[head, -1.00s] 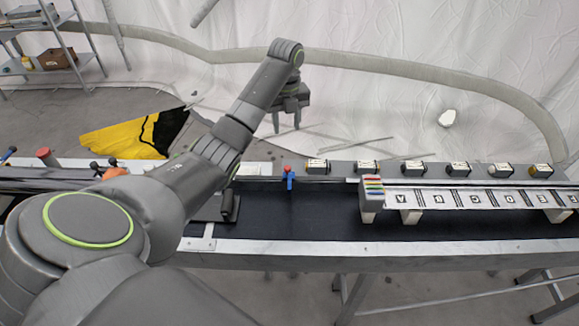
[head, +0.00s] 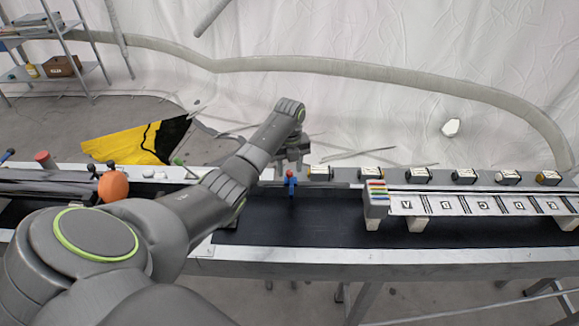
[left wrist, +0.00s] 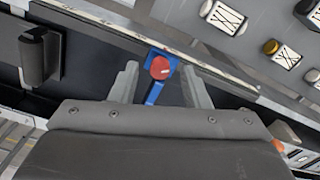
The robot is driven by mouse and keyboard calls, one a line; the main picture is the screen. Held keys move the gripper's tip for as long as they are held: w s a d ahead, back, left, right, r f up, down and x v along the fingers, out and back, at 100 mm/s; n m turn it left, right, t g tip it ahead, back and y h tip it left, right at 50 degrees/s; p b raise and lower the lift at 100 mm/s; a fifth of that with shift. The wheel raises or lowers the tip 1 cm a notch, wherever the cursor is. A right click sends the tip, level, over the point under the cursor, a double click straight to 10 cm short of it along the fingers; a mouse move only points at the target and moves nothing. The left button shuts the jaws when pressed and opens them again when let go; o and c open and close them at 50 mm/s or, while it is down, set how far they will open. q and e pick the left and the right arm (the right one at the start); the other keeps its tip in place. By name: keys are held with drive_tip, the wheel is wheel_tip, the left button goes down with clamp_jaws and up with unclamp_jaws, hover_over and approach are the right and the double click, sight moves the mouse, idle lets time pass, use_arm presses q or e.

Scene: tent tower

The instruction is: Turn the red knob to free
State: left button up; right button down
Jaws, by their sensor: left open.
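The red knob (left wrist: 160,67) shows in the left wrist view as a round red cap on a blue bracket with a blue lever (left wrist: 154,92). In the head view the red and blue piece (head: 290,182) stands at the far edge of the black conveyor belt (head: 330,215). My left gripper (head: 292,163) is open above and just behind it in the head view. In the left wrist view its two grey fingers (left wrist: 158,85) stand on either side of the knob, apart from it. I cannot tell the height gap. My right gripper is in neither view.
A white rack with marked tiles (head: 480,204) and coloured strips stands on the belt to the right. Several black blocks with pale labels (head: 420,176) line the far rail. An orange ball (head: 113,186) and a red button (head: 45,160) are at the left.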

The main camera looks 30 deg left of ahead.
use_arm(q)
drive_tip(key=shift+f, duration=0.35)
clamp_jaws()
drive_tip(key=shift+r, duration=0.1)
